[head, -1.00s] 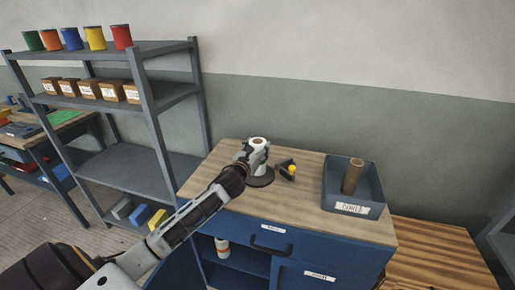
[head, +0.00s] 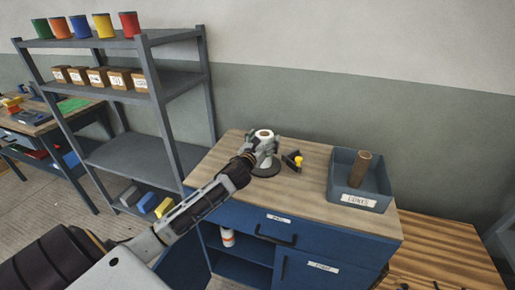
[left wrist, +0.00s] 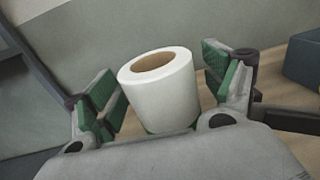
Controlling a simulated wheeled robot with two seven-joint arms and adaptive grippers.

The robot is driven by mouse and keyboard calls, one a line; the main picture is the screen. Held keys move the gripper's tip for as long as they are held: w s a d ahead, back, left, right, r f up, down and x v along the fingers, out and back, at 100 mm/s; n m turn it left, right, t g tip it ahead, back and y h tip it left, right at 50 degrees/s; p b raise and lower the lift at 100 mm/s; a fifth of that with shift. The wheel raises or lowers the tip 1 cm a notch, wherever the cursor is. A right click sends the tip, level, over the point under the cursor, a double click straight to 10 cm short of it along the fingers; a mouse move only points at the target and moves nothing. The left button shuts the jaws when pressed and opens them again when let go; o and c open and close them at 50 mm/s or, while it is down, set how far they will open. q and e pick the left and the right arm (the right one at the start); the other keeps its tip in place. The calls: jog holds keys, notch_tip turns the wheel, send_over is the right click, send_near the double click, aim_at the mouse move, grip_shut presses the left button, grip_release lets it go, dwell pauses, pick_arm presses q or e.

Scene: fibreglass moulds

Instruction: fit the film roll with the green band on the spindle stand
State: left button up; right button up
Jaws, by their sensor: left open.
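The white film roll (head: 264,135) stands upright above the dark round base of the spindle stand (head: 267,171) on the cabinet top. In the left wrist view the roll (left wrist: 160,92) shows a brown hollow core, and a bit of green band shows at its lower edge. No spindle tip shows in the core. My left gripper (head: 262,150) is open around the roll. In the left wrist view its green-padded fingers stand on either side, with a gap visible on both sides. The roll's lower end and the spindle are hidden by my gripper. My right gripper is not in view.
A blue-grey bin (head: 340,187) with a brown cardboard tube (head: 360,169) stands to the right. A small dark block with a yellow knob (head: 298,160) sits just right of the stand. A grey shelf (head: 135,160) with coloured cups and boxes stands left. The front of the wooden top (head: 310,205) is clear.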

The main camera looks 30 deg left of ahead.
pick_arm(q)
jog(key=s+d, duration=0.1)
jog(key=s, duration=1)
jog(key=shift+s+d, duration=0.25)
jog(key=shift+s, duration=0.1)
dwell(0.4)
jog(key=shift+r, duration=0.1)
dwell(1.1)
